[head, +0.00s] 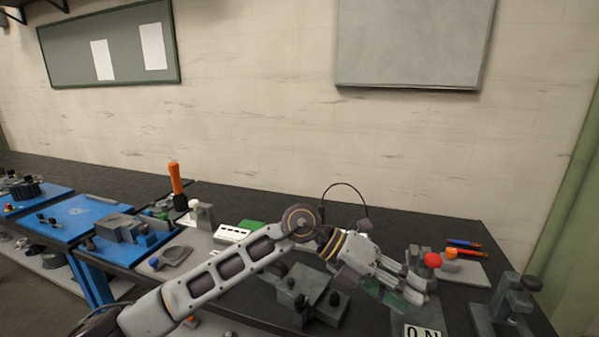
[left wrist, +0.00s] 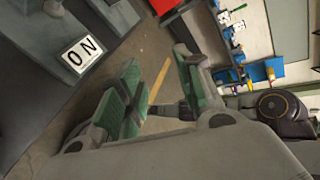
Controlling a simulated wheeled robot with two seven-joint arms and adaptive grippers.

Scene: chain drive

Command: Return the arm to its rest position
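My left arm (head: 230,270) comes in from the lower left in the head view and reaches right across the dark workbench (head: 285,225). Its gripper (head: 412,291) is above the right part of the bench, beside a red knob and above a white "ON" label (head: 424,331). In the left wrist view the gripper (left wrist: 156,68) has its green-padded fingers apart, with only floor showing between them. The "ON" label (left wrist: 80,54) also shows there, left of the fingers and apart from them. My right gripper is not in view.
A dark grey fixture block (head: 305,297) stands under the arm. The red knob (head: 432,260) and a grey clamp fixture (head: 508,302) are near the gripper. An orange-handled tool (head: 176,180) stands upright at the back left, near blue trays (head: 85,218). Above the bench is free room.

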